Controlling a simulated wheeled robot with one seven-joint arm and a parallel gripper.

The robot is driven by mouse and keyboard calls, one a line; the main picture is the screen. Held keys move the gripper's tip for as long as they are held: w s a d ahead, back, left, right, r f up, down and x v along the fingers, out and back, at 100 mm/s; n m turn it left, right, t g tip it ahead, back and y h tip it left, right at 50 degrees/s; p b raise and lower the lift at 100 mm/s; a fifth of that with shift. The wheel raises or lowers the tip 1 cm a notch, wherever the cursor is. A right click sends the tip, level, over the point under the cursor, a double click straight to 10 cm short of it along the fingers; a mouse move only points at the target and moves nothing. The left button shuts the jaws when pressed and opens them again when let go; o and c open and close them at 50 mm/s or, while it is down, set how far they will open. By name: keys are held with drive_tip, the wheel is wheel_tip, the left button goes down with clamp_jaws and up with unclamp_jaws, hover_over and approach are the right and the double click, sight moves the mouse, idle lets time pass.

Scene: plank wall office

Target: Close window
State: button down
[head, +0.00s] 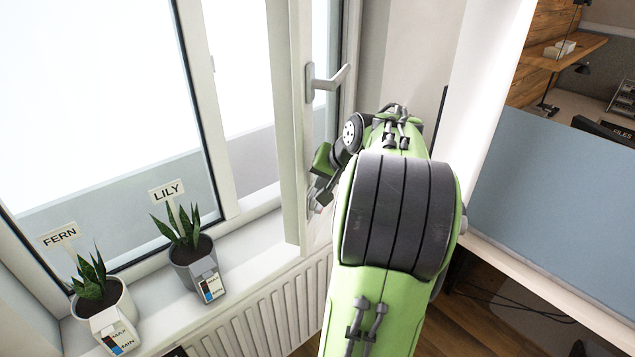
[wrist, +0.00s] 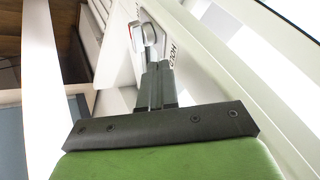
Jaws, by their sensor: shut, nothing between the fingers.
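The white window sash (head: 295,130) stands open, swung inward from the frame beside the fixed pane. Its silver handle (head: 328,82) sticks out to the right, high on the sash. My gripper (head: 316,194) is low at the sash's right side, partly hidden by my arm. In the wrist view, my gripper (wrist: 157,75) is shut and empty. Its tips are at or close to a small silver lever (wrist: 143,37) with a red mark, on a white plate lettered HOLD (wrist: 172,50). I cannot tell whether they touch.
A plant labelled LILY (head: 190,250) and one labelled FERN (head: 98,290) stand on the sill, left of the sash. A white radiator (head: 262,315) is below. A blue-grey partition (head: 560,200) and a desk edge (head: 550,285) are on the right.

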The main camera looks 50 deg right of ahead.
drive_tip(key=shift+w+a+r, duration=0.1)
drive_tip(key=shift+w+a, duration=0.15)
drive_tip(key=shift+w, duration=0.35)
